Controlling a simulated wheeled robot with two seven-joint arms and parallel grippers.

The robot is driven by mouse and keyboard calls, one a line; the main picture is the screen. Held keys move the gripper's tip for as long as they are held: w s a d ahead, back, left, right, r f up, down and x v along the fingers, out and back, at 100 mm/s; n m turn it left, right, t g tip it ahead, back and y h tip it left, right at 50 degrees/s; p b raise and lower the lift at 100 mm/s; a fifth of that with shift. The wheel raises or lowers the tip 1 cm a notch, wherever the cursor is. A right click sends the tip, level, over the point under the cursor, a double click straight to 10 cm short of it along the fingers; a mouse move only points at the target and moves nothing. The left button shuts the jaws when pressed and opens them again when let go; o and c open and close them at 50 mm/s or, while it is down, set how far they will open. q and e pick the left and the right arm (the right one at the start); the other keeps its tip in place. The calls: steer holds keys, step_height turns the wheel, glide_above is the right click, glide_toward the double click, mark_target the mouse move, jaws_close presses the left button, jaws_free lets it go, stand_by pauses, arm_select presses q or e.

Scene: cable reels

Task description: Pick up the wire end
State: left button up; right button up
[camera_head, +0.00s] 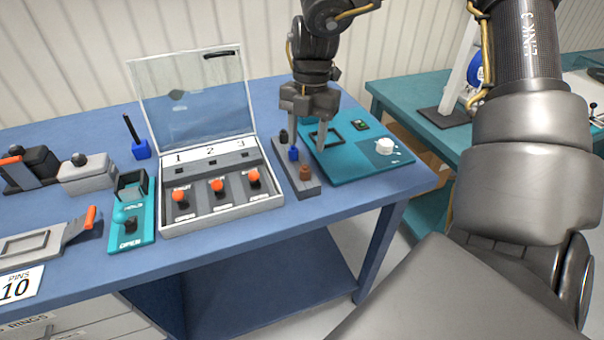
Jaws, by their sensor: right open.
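My right gripper (309,138) hangs from the top centre, open, with its fingers pointing down at the right end of the blue table (330,215). Its fingers are over or beside a grey block (289,170) with a black, a blue and a brown peg, and the near edge of a teal panel. I cannot tell whether they touch anything. I cannot make out a wire end. A blue and white reel (474,70) stands on the teal table behind, partly hidden by my arm. My left gripper is not in view.
The teal panel (350,167) has a white knob (384,146). An open-lidded switch box (228,222) with three orange-topped levers stands left of the grey block. A teal lever unit (143,226) stands further left. My large arm link fills the right side.

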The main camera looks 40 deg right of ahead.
mark_target(305, 167)
steer(key=shift+f, duration=0.8)
steer(key=shift+s+a+f, duration=0.1)
steer(key=shift+s, duration=0.05)
steer(key=f, duration=0.1)
steer(key=f+p, duration=0.1)
steer(key=a+f, duration=0.1)
steer(key=f, duration=0.1)
steer(key=shift+s+f, duration=0.1)
steer(key=shift+s, duration=0.2)
steer(key=shift+f, duration=0.35)
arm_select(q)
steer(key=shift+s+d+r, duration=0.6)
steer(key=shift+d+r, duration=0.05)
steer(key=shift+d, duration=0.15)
arm_select(e)
steer(key=shift+c, duration=0.4)
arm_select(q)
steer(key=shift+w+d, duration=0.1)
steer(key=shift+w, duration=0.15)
arm_select(e)
jaws_close()
